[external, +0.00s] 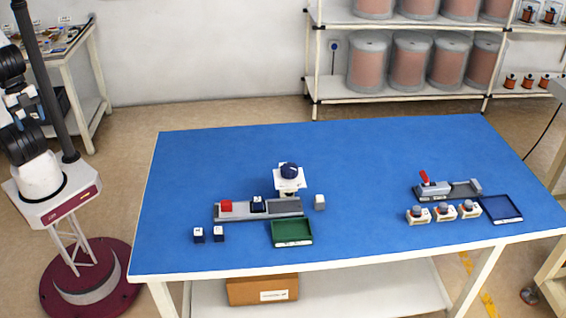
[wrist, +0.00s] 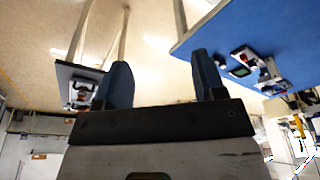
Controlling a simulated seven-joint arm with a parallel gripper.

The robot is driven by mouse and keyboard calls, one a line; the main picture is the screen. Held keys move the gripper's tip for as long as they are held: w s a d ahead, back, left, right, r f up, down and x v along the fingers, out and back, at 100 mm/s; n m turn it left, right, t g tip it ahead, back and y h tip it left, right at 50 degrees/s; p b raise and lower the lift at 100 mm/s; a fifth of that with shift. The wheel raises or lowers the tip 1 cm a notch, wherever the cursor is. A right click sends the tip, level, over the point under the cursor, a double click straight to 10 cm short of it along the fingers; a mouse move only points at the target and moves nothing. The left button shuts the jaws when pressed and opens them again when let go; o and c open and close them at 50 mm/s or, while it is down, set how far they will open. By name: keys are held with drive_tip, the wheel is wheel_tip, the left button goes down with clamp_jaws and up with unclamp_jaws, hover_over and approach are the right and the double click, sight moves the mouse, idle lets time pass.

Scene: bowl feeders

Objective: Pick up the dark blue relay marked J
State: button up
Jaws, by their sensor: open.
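Another dark blue relay (external: 257,204) sits on the grey rail (external: 288,207), right of a red block (external: 226,206). Their letters are too small to read, so I cannot tell which is J. My gripper (wrist: 163,65) is open and empty in the wrist view, away from the table. In the external view my arm is folded at the left, off the table.
A green tray (external: 292,232) lies in front of the rail, a grey block (external: 320,202) right of it. A white stand with a dark knob (external: 289,172) is behind. A red-lever fixture (external: 434,187), several small units and a blue tray (external: 501,209) are right. The table's middle is clear.

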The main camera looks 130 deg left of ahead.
drive_tip(key=w+a+f+n+g+h, duration=0.1)
drive_tip(key=w+a+n+h, duration=0.3)
drive_tip(key=w, duration=0.9)
drive_tip(key=w+a+f+n+h, duration=0.1)
drive_tip(key=w+a+n, duration=0.5)
drive_tip(key=w, duration=0.6)
drive_tip(key=w+a+f+n+t+h, duration=0.1)
drive_tip(key=w+a+f+n+h, duration=0.15)
drive_tip(key=w+a, duration=0.35)
drive_tip(key=w+a+f+n+t+h, duration=0.1)
drive_tip(key=w+a+f+n, duration=0.35)
drive_tip(key=w, duration=0.25)
drive_tip(key=w+a+f+n+t, duration=0.2)
drive_tip(key=a+f, duration=0.3)
drive_tip(key=a, duration=0.4)
drive_tip(key=w+a+f+n+t, duration=0.2)
drive_tip(key=w+a+f+n, duration=0.2)
drive_tip(key=a, duration=0.5)
drive_tip(key=w+a+f+n+t+h, duration=0.1)
drive_tip(key=w+a+f+n, duration=0.3)
drive_tip(key=a+f, duration=0.4)
drive_tip(key=shift+w+a+t, duration=0.2)
drive_tip(key=shift+a+t, duration=0.25)
drive_tip(key=shift+t, duration=0.05)
